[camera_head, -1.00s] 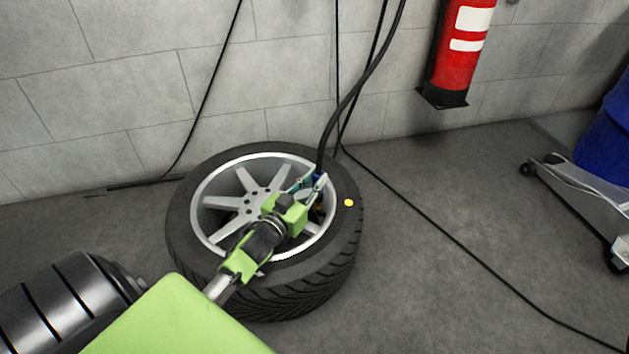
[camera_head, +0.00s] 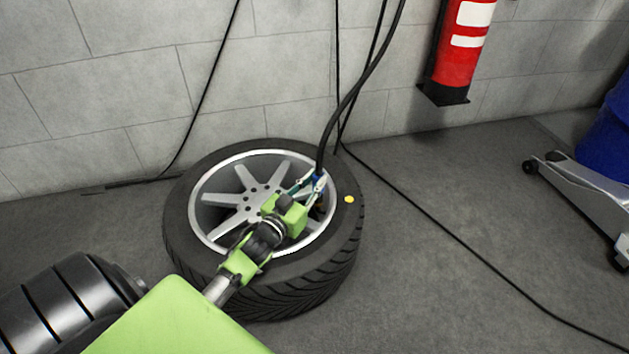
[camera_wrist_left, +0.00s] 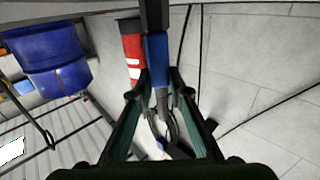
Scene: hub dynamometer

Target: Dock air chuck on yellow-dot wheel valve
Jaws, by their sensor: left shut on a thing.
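The wheel (camera_head: 247,203) lies on the floor near the wall, silver rim face up and slightly tilted. A yellow dot (camera_head: 349,199) marks the right side of its tyre. My left gripper (camera_head: 312,185) is over the right part of the rim, inward of the dot. It is shut on the blue air chuck (camera_head: 319,183), whose black hose rises from it. In the left wrist view the chuck (camera_wrist_left: 157,60) sits between the two fingers. The valve is not clear, and I cannot tell whether the chuck touches it. My right gripper is not in view.
Black hoses and cables (camera_head: 455,242) hang along the wall and run over the floor at right. A red fire extinguisher (camera_head: 457,60) is on the wall. A blue drum (camera_head: 603,135) and a wheeled grey trolley (camera_head: 580,185) stand at right. Floor between wheel and trolley is mostly free.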

